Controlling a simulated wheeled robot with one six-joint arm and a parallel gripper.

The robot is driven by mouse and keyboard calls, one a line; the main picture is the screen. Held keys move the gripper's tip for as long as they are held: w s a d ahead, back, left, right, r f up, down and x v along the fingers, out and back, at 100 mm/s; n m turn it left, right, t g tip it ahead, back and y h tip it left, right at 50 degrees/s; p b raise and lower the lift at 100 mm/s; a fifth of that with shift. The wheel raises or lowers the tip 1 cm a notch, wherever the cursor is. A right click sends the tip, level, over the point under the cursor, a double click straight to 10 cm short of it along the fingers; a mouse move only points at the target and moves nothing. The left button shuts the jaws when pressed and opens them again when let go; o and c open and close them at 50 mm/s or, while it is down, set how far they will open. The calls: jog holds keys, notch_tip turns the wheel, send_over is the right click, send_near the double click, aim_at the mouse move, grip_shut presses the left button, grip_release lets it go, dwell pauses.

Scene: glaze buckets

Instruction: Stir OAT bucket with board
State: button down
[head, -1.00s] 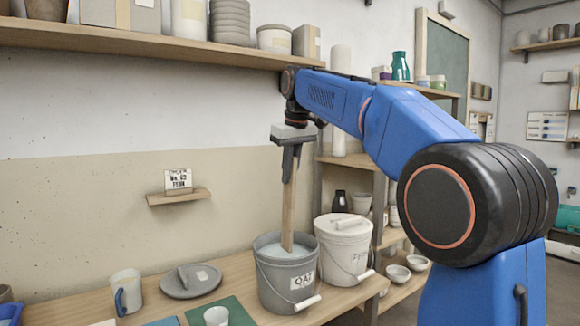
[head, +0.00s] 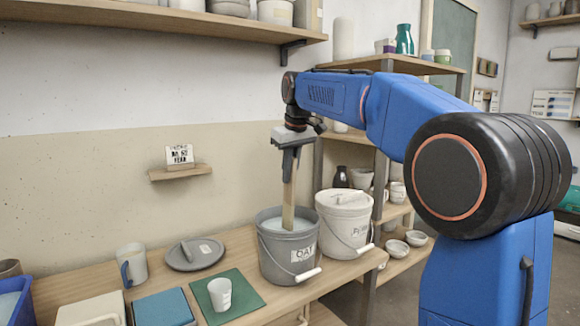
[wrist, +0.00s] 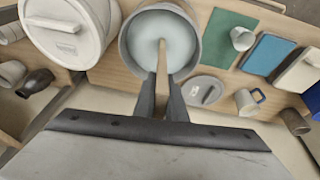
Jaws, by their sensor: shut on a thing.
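The OAT bucket (head: 289,260) is grey, labelled OAT, open, and holds pale glaze; it stands on the wooden bench. My gripper (head: 291,165) is above it, shut on the wooden board (head: 289,201). The board points down and its lower end is in the glaze, hidden below the surface. In the wrist view the board (wrist: 162,62) runs from between the fingers (wrist: 162,98) into the pale glaze (wrist: 160,36) inside the bucket's rim.
A white lidded bucket (head: 343,225) stands close on the right. A grey lid (head: 194,254) lies to the left, near a mug (head: 132,264). A small cup (head: 220,293) stands on a green mat (head: 245,302) in front. A shelf (head: 180,22) hangs above.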

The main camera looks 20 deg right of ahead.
jog(key=shift+s+x, duration=0.2)
jog(key=shift+x, duration=1.8)
jog(key=shift+d, duration=0.1)
